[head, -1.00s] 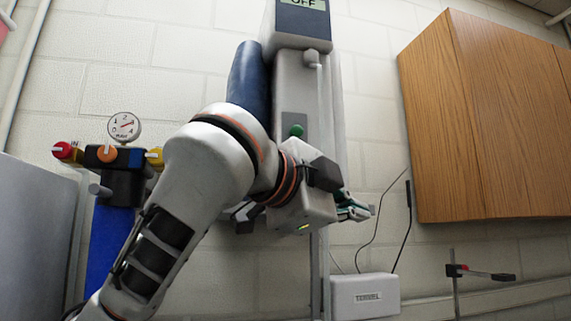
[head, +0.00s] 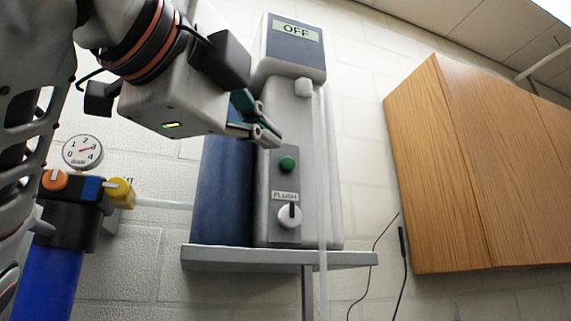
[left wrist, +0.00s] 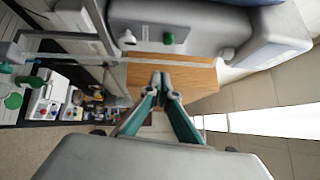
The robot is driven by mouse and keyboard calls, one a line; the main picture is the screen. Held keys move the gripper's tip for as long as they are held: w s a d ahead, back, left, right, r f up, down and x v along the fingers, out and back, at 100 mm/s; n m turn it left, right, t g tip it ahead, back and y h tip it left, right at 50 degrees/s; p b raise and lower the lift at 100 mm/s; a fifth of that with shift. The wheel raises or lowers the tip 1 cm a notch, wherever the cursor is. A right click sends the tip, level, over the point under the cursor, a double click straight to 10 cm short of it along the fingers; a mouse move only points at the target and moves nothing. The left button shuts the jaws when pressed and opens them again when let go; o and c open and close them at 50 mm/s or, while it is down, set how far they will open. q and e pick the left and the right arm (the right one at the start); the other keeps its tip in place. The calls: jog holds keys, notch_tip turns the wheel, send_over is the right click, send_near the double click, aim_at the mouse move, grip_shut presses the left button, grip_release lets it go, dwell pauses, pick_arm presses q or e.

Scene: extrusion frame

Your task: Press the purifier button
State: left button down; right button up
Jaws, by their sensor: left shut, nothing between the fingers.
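The purifier (head: 312,190) is a grey wall unit with a display (head: 296,30) reading OFF. Its round green button (head: 287,163) is on the grey front panel, above a white knob labelled FLUSH (head: 290,216). In the left wrist view the green button (left wrist: 168,38) and knob (left wrist: 127,38) show at the top. My left gripper (head: 266,133) is shut and empty. In the head view its fingertips appear just above and left of the button; they look apart from it. The left wrist view shows the shut fingertips (left wrist: 161,86) below the panel. My right gripper is not in view.
A grey shelf (head: 278,258) carries the purifier and a dark blue cylinder (head: 223,195) beside it. A pressure gauge (head: 83,152) with valves tops a blue filter at left. A wooden cabinet (head: 485,170) hangs at right. A clear tube runs down the purifier's right side.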

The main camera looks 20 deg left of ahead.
pick_arm(q)
jog(key=p, duration=0.3)
send_near(286, 165)
jog(key=w+d, duration=0.3)
jog(key=d, duration=0.2)
jog(key=w+a, duration=0.1)
jog(key=w+a+p, duration=0.1)
jog(key=w, duration=0.1)
jog(key=shift+f, duration=0.1)
jog(key=shift+w+a, duration=0.25)
jog(key=shift+w, duration=0.1)
